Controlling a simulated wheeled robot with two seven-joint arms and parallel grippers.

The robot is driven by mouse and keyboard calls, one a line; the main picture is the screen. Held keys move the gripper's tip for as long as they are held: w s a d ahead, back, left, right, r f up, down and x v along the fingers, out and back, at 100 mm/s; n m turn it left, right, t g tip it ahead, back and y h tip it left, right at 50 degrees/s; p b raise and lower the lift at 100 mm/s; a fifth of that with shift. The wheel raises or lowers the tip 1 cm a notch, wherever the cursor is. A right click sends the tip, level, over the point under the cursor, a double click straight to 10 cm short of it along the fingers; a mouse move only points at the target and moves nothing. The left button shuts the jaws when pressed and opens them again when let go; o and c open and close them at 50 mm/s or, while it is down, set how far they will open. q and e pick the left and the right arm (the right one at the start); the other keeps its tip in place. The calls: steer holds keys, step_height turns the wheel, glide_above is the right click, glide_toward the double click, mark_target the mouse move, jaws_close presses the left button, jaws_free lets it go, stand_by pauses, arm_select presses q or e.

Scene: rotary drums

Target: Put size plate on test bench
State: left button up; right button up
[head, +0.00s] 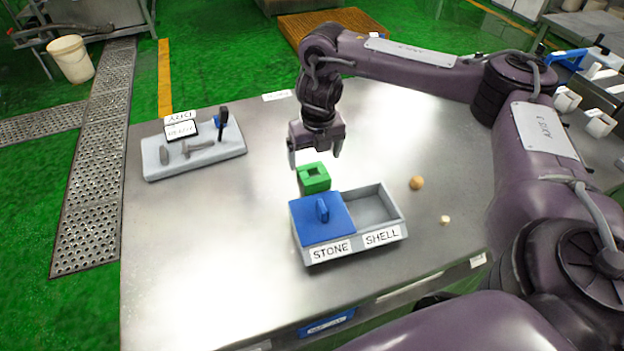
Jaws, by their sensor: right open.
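A green block (314,181) with a square hole in its top is on the steel bench top (210,250), just behind a two-compartment tray. It may be the size plate; I see no label on it. My right gripper (315,160) points down with its fingers apart, directly over or just behind the green block. Nothing shows between the fingers, and I cannot tell whether they touch the block. My left gripper is not in view.
The grey tray (398,205) has STONE and SHELL labels; a blue lid (321,220) covers the STONE side. A brown ball (417,183) and small pale piece (445,219) lie right of it. A grey board (158,164) with tools lies left. Bench middle-left is clear.

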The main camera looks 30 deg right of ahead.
mark_target(314, 172)
steer(key=f, duration=0.7)
steer(key=shift+w+d+f, duration=0.15)
steer(key=shift+w, duration=0.25)
steer(key=c, duration=1.2)
